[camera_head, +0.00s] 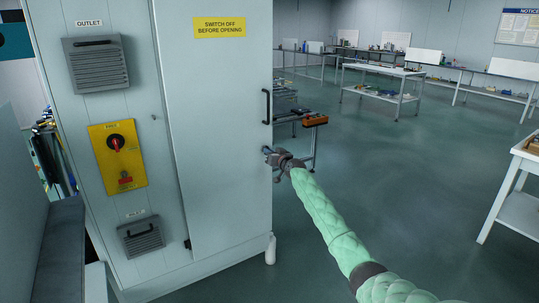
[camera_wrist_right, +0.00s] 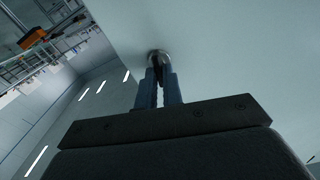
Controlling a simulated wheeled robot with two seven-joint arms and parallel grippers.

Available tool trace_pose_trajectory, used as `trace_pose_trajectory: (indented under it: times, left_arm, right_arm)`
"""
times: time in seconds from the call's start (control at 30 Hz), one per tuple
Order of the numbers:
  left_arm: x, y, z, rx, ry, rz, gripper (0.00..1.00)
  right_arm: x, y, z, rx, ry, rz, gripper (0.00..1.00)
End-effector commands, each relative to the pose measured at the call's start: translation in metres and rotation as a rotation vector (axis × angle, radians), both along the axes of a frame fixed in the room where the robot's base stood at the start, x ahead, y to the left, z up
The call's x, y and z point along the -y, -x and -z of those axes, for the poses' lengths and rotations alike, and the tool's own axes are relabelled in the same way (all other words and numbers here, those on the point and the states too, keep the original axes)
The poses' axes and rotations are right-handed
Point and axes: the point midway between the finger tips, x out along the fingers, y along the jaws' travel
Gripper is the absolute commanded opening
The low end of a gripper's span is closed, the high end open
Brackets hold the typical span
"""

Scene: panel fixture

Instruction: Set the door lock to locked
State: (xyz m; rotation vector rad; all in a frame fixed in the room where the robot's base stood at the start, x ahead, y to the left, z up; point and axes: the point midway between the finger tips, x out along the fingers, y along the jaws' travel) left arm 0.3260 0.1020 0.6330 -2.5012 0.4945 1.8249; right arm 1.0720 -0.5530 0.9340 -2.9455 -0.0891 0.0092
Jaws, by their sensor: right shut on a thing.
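The door lock (camera_wrist_right: 157,54) is a small round metal piece on the pale cabinet door (camera_head: 212,110), below the black door handle (camera_head: 266,106). My right gripper (camera_head: 268,152) is at the door's right edge in the head view. In the right wrist view its two fingers (camera_wrist_right: 158,88) are shut on a dark, narrow part of the lock that stands out from the round collar. The fingers hide most of that part, so I cannot tell which way the lock is set. The left gripper is not in view.
A yellow plate with a red rotary switch (camera_head: 116,143) is on the cabinet's left face, between two grey vents. A yellow sign (camera_head: 219,27) is on the door. A cart with an orange box (camera_head: 315,120) stands behind my right gripper.

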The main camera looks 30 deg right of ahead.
Motion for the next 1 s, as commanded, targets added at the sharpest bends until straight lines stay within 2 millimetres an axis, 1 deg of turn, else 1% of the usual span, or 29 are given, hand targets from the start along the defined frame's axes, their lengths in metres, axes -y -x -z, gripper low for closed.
trace_pose_trajectory:
  times: [0.03,0.17,0.47,0.77,1.0]
  left_arm:
    - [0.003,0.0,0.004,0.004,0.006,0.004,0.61]
    - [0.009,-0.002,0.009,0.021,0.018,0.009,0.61]
    - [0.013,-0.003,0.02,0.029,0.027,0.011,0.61]
    - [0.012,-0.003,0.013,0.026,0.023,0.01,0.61]
    - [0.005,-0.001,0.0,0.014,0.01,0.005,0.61]
  right_arm:
    - [0.0,0.0,0.002,-0.002,-0.041,0.0,0.0]
    - [0.001,0.0,0.002,-0.009,-0.162,0.0,0.0]
    - [0.002,0.0,0.001,-0.026,-0.447,0.0,0.0]
    - [0.003,0.0,0.001,-0.043,-0.733,0.0,0.0]
    - [0.003,0.0,0.002,-0.057,-0.96,0.001,0.0]
